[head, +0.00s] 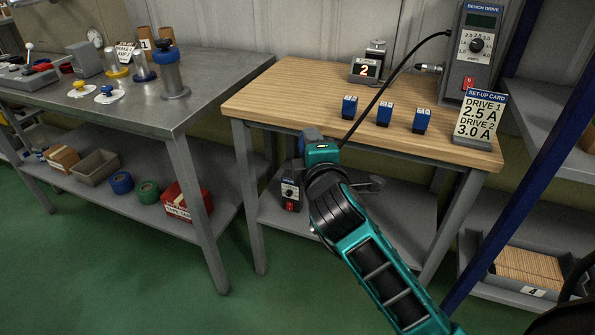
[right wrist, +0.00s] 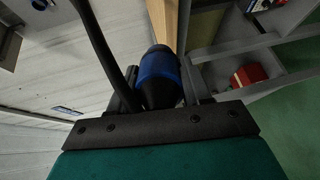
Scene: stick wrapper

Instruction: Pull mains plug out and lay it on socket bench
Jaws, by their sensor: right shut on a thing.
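My right gripper (head: 316,142) is at the front left edge of the wooden bench (head: 300,82), with its arm reaching up from the lower right. In the right wrist view it is shut on a blue and black round-bodied plug (right wrist: 160,77). In the head view only a small blue-grey part (head: 309,134) shows beyond the gripper. A black cable (head: 385,88) runs from the bench drive (head: 476,48) down to the gripper. The plug's front end is hidden, so I cannot tell whether it sits in a socket. My left gripper is not in view.
Several blue blocks (head: 384,113), a set-up card (head: 480,118) and a small display marked 2 (head: 366,70) stand on the wooden bench. Its left part is bare. A steel bench (head: 130,105) stands left across a gap. A blue post (head: 520,170) rises at right.

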